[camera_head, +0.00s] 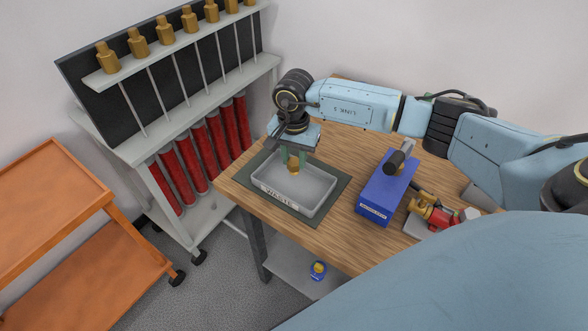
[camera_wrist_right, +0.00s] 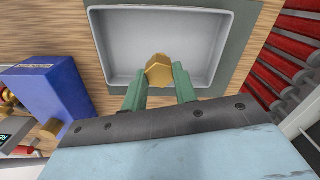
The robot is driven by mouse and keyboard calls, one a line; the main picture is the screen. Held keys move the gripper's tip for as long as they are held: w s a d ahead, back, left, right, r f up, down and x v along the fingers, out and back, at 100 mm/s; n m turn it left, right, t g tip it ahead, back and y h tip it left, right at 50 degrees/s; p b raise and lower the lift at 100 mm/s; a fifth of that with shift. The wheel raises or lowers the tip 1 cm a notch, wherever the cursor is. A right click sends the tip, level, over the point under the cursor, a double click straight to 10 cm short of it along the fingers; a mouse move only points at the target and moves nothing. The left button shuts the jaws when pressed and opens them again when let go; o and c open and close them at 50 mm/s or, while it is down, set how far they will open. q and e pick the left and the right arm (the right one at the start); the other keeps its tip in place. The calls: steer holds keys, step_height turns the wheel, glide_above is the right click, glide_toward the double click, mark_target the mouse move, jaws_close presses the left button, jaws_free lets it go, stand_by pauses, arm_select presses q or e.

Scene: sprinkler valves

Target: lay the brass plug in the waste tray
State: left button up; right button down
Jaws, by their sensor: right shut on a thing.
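The brass plug (camera_head: 294,166) is between the green fingertips of my right gripper (camera_head: 292,157), which is shut on it. In the right wrist view the plug (camera_wrist_right: 159,70) shows its hexagonal end between the two fingers (camera_wrist_right: 160,86). The waste tray (camera_head: 325,205) is a grey, shallow, open tray with a WASTE label on its front wall. My right gripper points down over the tray, and the plug is over its inside. I cannot tell whether the plug touches the tray floor. The tray looks otherwise empty. My left gripper is not in view.
The tray stands on a dark green mat (camera_head: 247,183) on the wooden table (camera_head: 345,235). A blue box (camera_head: 377,195) stands right of it, with a red and brass valve (camera_head: 434,213) beyond. A rack with brass fittings and red tubes stands left, an orange cart (camera_head: 50,205) farther left.

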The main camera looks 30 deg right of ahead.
mark_target(294, 170)
steer(key=shift+f, duration=2.35)
steer(key=shift+f, duration=0.15)
steer(key=c, duration=1.1)
jaws_free()
step_height(294, 170, up, 12)
steer(key=shift+r+b, duration=0.15)
steer(key=shift+b, duration=0.35)
